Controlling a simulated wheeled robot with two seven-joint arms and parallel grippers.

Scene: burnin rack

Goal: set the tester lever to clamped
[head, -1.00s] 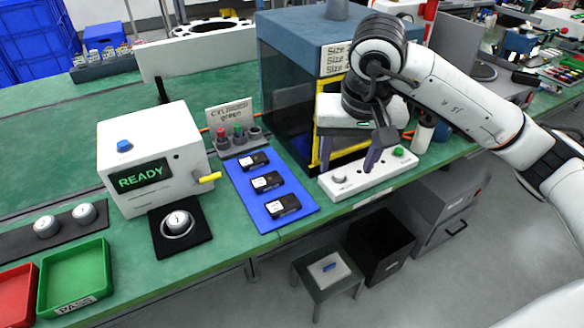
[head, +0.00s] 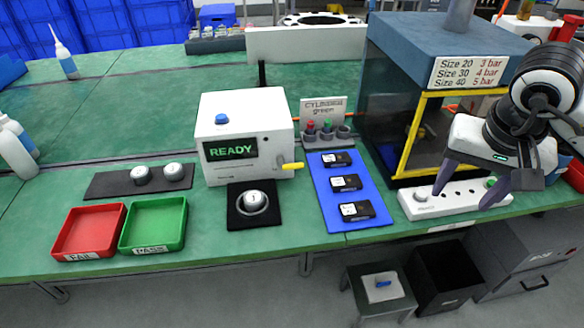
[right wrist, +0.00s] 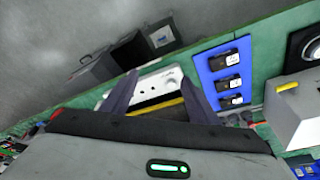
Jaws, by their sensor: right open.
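The tester is a white box (head: 246,125) with a screen reading READY and a blue button on top. Its yellow lever (head: 292,166) sticks out from the right side, roughly level; it also shows in the right wrist view (right wrist: 288,87). A round grey part marked 1 (head: 254,201) sits on the black pad in front of the tester. My right gripper (head: 466,192) is open and empty above the white strip with buttons, well to the right of the lever. In the right wrist view its fingers (right wrist: 157,92) are spread, apart from the lever. My left gripper is not in view.
A blue mat (head: 371,215) with several black modules lies between tester and strip. The enclosure with a yellow frame (head: 405,140) stands behind the white strip (head: 455,201). Red (head: 88,231) and green (head: 153,224) trays are at the front left.

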